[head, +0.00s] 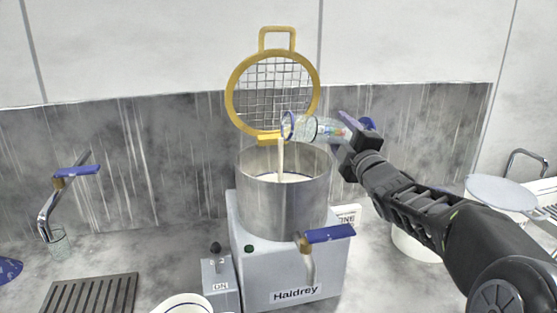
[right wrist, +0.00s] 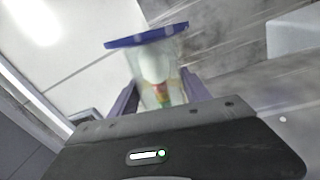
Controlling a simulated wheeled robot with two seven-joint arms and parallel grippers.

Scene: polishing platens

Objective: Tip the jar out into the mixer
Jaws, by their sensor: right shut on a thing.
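The jar (head: 304,128) is clear with a blue rim and lies tilted nearly on its side, mouth to the left, above the mixer bowl. A pale cream stream runs from its mouth down into the steel bowl (head: 290,207) of the mixer (head: 285,262). Pale liquid shows inside the bowl. My right gripper (head: 349,138) is shut on the jar. In the right wrist view the jar (right wrist: 158,72) sits between the two fingers, its blue rim pointing away. My left gripper is not in view.
The mixer's yellow-rimmed mesh lid (head: 272,138) stands raised behind the bowl. A blue-handled tap (head: 328,234) sticks out at the mixer's front. A switch box (head: 219,284) stands at its left. A drain grate (head: 82,296) and a glass under a tap (head: 59,243) are further left.

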